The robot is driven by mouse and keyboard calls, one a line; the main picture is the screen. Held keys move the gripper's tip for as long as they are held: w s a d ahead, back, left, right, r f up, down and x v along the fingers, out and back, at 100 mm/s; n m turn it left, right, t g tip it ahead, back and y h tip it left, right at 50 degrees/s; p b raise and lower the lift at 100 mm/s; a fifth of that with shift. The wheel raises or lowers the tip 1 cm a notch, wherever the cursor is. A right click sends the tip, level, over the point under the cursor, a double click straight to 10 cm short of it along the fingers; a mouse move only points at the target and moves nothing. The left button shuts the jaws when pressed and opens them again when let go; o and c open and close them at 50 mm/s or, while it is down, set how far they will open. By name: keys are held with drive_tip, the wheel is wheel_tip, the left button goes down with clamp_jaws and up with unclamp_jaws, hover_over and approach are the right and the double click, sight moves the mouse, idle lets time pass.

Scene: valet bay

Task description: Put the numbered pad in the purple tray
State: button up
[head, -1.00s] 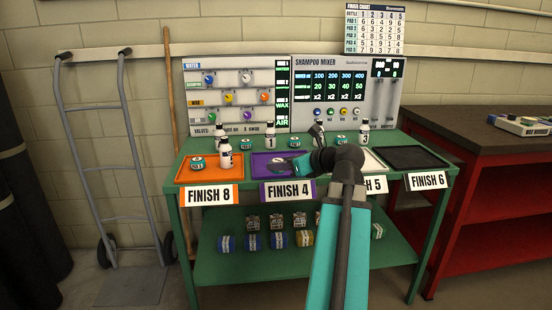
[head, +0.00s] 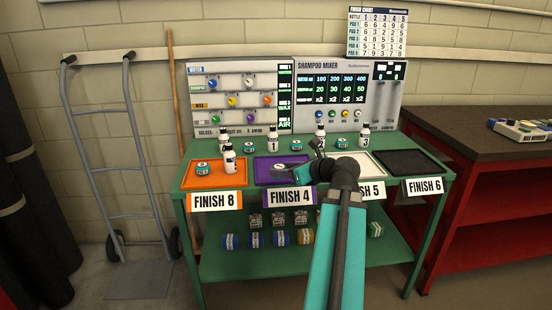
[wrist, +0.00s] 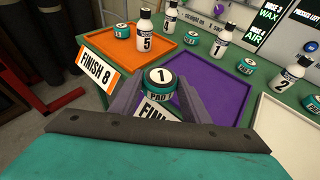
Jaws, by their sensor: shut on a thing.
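My gripper (wrist: 159,88) is shut on a round teal-and-black pad (wrist: 158,79) with a white top marked 1. The pad is level between the two grey fingers. In the wrist view it covers part of the front of the purple tray (wrist: 205,90), close to the FINISH 4 sign. I cannot tell how high it is above the tray. In the head view, my gripper (head: 283,176) is over the purple tray (head: 263,171), which stands behind the FINISH 4 sign. The tray looks bare apart from what the gripper and pad hide.
The orange tray (head: 187,182) on the left holds a pad (head: 203,168) and a white bottle (head: 230,160). More bottles and pads stand behind the trays, such as bottle 2 (wrist: 291,79). A white tray (head: 366,157) and a black tray (head: 415,161) are to the right.

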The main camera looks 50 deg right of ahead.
drive_tip(key=p, duration=0.4)
drive_tip(key=shift+w+d+r+p, duration=0.15)
drive_tip(key=shift+w+p, duration=0.1)
drive_tip(key=shift+p, duration=0.15)
drive_tip(key=p, duration=0.5)
drive_tip(key=shift+w+d+f, duration=0.1)
drive_tip(key=shift+w+f, duration=0.15)
drive_tip(key=w+d, duration=0.2)
drive_tip(key=w, duration=0.1)
drive_tip(key=w+d+f, duration=0.1)
drive_tip(key=w+d, duration=0.2)
drive_tip(key=w, duration=0.1)
drive_tip(key=w+d, duration=0.2)
drive_tip(key=w, duration=0.1)
drive_tip(key=shift+w+d+f, duration=0.15)
drive_tip(key=shift+w+d, duration=0.1)
drive_tip(key=shift+f, duration=1.75)
drive_tip(key=shift+f, duration=0.1)
